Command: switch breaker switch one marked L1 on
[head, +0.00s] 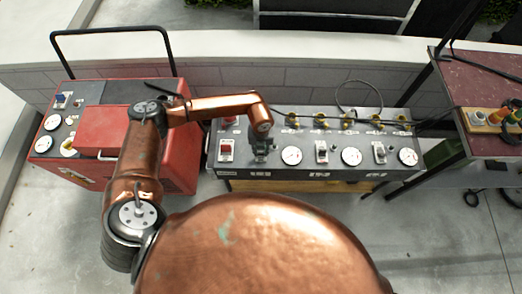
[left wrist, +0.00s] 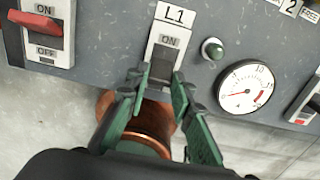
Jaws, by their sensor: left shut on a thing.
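Breaker switch L1 (left wrist: 169,40) is a white-framed switch on the grey panel in the left wrist view, with "ON" readable on its upper part. My left gripper (left wrist: 160,84) has its green fingers on either side of the switch's lower part and is shut on it. The fingers hide the lower part, so the lever's exact position is unclear. In the head view my left gripper (head: 262,150) is at the front of the panel and covers L1. My right gripper is not in view.
A red ON/OFF switch (left wrist: 42,24) is left of L1. A green indicator (left wrist: 212,48) and a round gauge (left wrist: 245,87) are to its right. The grey panel (head: 300,172) has more switches and gauges. A red machine (head: 180,160) stands left and a dark red table (head: 480,85) right.

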